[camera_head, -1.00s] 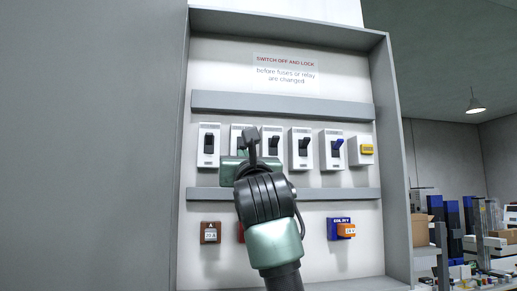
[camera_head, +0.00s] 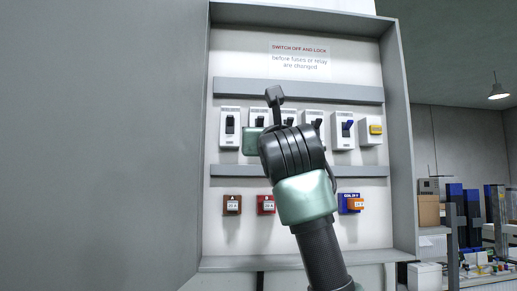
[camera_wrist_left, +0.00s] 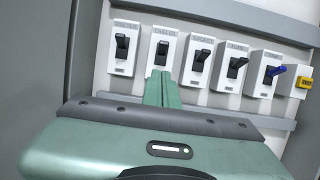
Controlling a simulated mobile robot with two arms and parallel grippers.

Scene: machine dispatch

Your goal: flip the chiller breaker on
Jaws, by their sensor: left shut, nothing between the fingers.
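A row of white breakers is on the panel; their labels are too small to read, so I cannot tell which is the chiller's. In the head view the first breaker (camera_head: 230,128) has a black lever, and the fifth (camera_head: 343,130) a blue one. My left gripper (camera_head: 252,141) is in front of the second breaker, hiding its lower part; its fingertips are hidden there. In the left wrist view the shut, empty green fingers (camera_wrist_left: 163,76) point at the second breaker (camera_wrist_left: 161,46), their tips just below its black lever. Contact cannot be told. My right gripper is not in view.
A yellow-fronted unit (camera_head: 374,130) ends the row. Grey rails run above (camera_head: 300,90) and below the breakers (camera_head: 240,170). Brown (camera_head: 232,205), red (camera_head: 265,205) and blue-orange (camera_head: 350,204) blocks sit lower. The cabinet's side walls (camera_head: 401,130) stick out. Shelving stands at right.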

